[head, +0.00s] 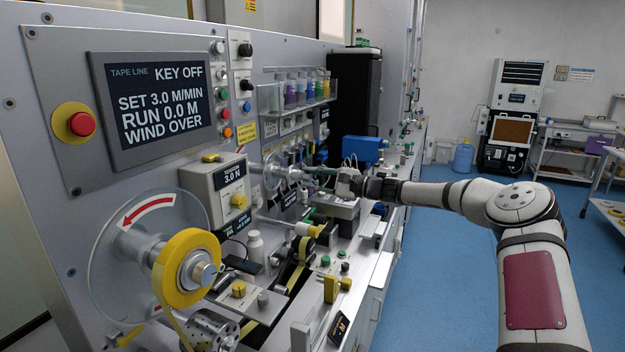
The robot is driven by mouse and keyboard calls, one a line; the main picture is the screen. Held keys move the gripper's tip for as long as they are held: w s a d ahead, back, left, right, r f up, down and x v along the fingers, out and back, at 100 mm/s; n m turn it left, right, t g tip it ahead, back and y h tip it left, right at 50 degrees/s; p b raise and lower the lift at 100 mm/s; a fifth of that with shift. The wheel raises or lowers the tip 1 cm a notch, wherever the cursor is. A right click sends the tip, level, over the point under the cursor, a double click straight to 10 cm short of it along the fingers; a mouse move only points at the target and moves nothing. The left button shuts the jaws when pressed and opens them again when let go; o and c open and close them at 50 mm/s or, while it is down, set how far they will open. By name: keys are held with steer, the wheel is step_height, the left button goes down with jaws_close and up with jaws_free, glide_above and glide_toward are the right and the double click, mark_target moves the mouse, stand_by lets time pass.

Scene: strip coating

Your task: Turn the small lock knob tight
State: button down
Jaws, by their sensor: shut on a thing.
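My gripper (338,182) is small in the head view, at the end of my arm reaching in from the right. It is at the far part of the tape machine, by the right end of a horizontal shaft with a clear disc (282,170). Its jaws are shut on a small part there, apparently the small lock knob. The fingers and dark wrist hide this part, so its shape and how tight it sits cannot be told.
The near reel of yellow tape (188,268) sits on a clear flange. A tension box (215,192), a yellow clamp (331,289) and a blue motor box (364,150) crowd the bench. The display (155,102) reads KEY OFF. Blue floor (440,270) is open on the right.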

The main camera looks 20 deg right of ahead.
steer(key=c, duration=1.4)
jaws_free()
steer(key=shift+o, duration=0.2)
steer(key=v, duration=1.2)
steer(key=shift+d, duration=0.1)
steer(key=shift+f, duration=0.1)
